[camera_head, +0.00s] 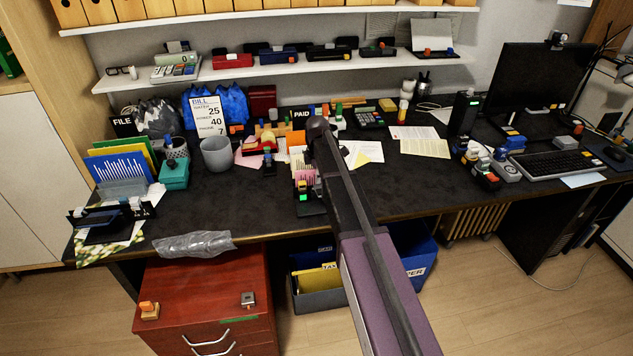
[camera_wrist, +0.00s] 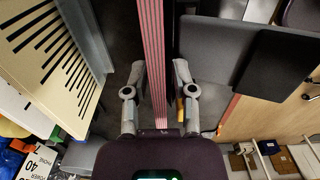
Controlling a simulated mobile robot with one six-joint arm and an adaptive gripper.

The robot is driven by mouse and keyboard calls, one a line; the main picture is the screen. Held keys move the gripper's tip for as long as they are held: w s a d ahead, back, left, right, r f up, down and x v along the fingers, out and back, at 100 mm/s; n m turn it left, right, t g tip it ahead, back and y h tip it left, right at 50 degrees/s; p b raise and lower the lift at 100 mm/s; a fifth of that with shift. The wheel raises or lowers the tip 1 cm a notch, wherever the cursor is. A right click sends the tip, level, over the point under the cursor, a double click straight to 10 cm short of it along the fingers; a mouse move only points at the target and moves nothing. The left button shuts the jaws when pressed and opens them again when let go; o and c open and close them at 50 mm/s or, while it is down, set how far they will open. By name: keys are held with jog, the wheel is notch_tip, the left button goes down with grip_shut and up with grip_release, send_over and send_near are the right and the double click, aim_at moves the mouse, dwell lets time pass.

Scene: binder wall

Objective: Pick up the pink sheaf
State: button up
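The pink sheaf (camera_wrist: 154,45) stands on edge in the wrist view as a narrow band of pink and dark stripes, running from the top edge down between my fingers. My gripper (camera_wrist: 159,72) is open, with one finger on each side of the sheaf. The left finger is close to it, and a small gap shows on the right; I cannot tell whether either finger touches. In the head view, pink sheets (camera_head: 304,158) show beside my arm near the middle of the desk. My arm hides the gripper there.
A cream striped panel (camera_wrist: 55,55) stands left of the gripper and a dark grey panel (camera_wrist: 275,65) right, in the wrist view. In the head view, a grey cup (camera_head: 216,154) and teal box (camera_head: 174,175) stand left on the black desk (camera_head: 240,205). A shelf (camera_head: 290,72) hangs behind.

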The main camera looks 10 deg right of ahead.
grip_shut()
jog(key=shift+r, duration=0.15)
notch_tip(320, 180, up, 10)
jog(key=p, duration=1)
dwell(0.6)
jog(key=shift+s, duration=0.1)
dwell(0.5)
